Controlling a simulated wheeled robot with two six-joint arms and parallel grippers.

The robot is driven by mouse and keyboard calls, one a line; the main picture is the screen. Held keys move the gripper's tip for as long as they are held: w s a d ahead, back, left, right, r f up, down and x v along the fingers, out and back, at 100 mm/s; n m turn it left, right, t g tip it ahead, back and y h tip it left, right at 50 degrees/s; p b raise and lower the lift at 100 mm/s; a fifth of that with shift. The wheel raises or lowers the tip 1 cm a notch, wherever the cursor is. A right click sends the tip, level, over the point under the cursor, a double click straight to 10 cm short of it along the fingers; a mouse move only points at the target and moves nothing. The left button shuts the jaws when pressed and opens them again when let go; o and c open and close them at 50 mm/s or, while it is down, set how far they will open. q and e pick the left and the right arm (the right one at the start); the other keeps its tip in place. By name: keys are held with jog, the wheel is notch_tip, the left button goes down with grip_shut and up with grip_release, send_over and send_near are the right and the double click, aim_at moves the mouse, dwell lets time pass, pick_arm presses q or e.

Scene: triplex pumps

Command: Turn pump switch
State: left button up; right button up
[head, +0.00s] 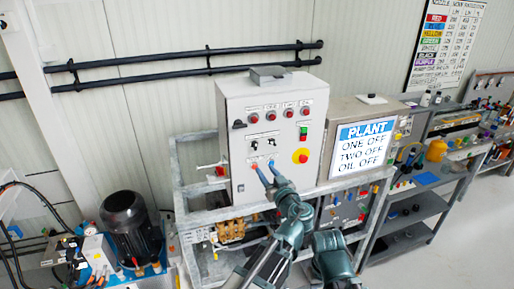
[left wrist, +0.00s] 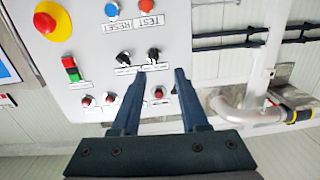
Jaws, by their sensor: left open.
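The grey control box (head: 235,110) stands upright in the middle of the head view. Two black switch knobs (head: 254,146) sit on its front in one row, below a row of red lamps (head: 270,115). My left gripper (head: 263,165) is in front of the panel, just below the knobs in the head view. In the left wrist view the panel appears upside down. My left gripper (left wrist: 160,72) is open there, with nothing between its fingers. The two knobs show beyond its fingertips, one at the left (left wrist: 124,57) and one between the fingertips (left wrist: 153,54). Contact cannot be told.
The red-yellow stop button (head: 301,155) and a green-red button pair (head: 303,132) are right of the knobs. A screen (head: 362,147) reads PLANT, ONE OFF, TWO OFF, OIL OFF. A black motor (head: 130,220) stands at left. A metal pipe (left wrist: 240,114) shows in the left wrist view.

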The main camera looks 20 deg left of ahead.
aim_at(256, 146)
pick_arm(q)
jog(key=shift+t, duration=0.5)
jog(key=x, duration=0.9)
jog(key=d+r+x, duration=0.1)
jog(key=x, duration=0.3)
jog(key=shift+w+a, duration=0.15)
jog(key=shift+w, duration=0.45)
jog(key=shift+c, duration=0.3)
grip_shut()
